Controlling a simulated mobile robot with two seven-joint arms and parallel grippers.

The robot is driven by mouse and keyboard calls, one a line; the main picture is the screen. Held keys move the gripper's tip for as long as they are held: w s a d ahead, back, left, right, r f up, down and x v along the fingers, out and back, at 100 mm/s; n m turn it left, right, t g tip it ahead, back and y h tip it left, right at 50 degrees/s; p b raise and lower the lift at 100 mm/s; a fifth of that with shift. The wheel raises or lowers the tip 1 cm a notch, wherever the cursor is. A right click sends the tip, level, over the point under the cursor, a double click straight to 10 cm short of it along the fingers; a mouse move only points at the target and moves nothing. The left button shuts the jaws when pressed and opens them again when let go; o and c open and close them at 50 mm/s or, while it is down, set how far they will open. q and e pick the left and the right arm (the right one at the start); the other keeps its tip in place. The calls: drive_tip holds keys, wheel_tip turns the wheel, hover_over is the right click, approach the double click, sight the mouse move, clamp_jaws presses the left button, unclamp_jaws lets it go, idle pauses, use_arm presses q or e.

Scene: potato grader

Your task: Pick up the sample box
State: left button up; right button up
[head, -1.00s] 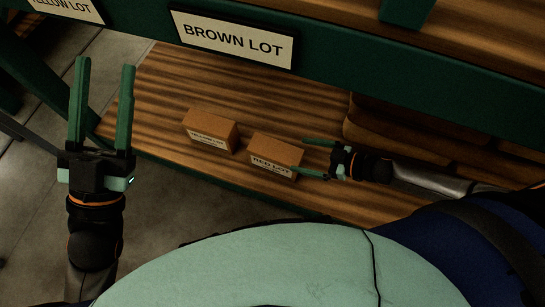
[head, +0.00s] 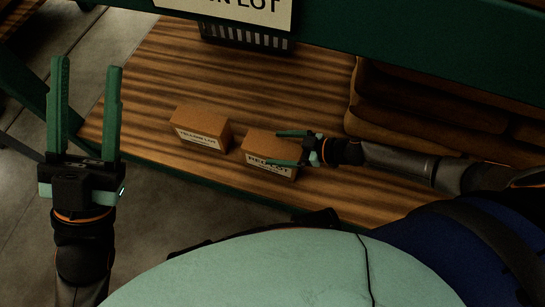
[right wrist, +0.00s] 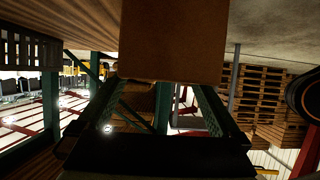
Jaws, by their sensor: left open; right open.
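Two small brown cardboard boxes sit side by side on the wooden shelf in the head view. The left box (head: 199,124) has a white label that seems to read YELLOW LOT; the right box (head: 262,147) reads RED LOT. My right gripper (head: 274,148) is open at the RED LOT box, its fingers reaching over the box from the right. In the right wrist view a brown box (right wrist: 175,42) fills the top middle, just beyond the open fingers. I cannot tell whether they touch it. My left gripper (head: 86,82) is open and empty, left of the shelf.
Brown sacks (head: 430,105) lie on the shelf (head: 160,70) at the right, behind my right arm. A dark slatted crate (head: 245,37) stands at the back. A green beam (head: 400,35) with a sign runs above. Bare shelf lies behind the boxes.

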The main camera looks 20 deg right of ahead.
sight(257, 146)
drive_tip(key=x, duration=0.2)
drive_tip(key=shift+w+a+f+b, duration=0.2)
drive_tip(key=shift+a+b, duration=0.05)
drive_tip(key=shift+b, duration=0.15)
clamp_jaws()
drive_tip(key=shift+r, duration=0.15)
idle(0.5)
